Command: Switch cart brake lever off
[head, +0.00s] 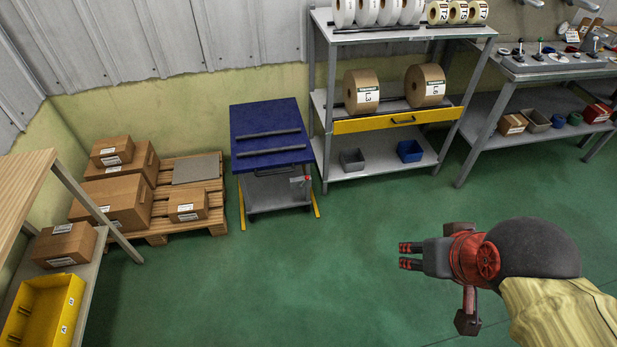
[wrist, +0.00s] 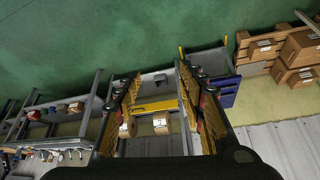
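The cart (head: 265,150) has a blue top with two dark bars and stands on the floor left of centre in the head view. A small grey part with a red tip, probably the brake lever (head: 307,180), is at its front right; its setting is too small to tell. My gripper (head: 403,256) is open and empty in the air, right of the cart and well apart from it. In the wrist view the cart (wrist: 228,94) appears upside down behind the right-hand finger, which hides part of it. My gripper's fingers (wrist: 158,76) stand wide apart there.
A shelf rack (head: 385,28) with rolls and a yellow drawer (head: 385,121) stands right of the cart. A pallet (head: 212,203) with boxes is on its left. A workbench (head: 560,65) stands at far right. The green floor (head: 300,270) in front is clear.

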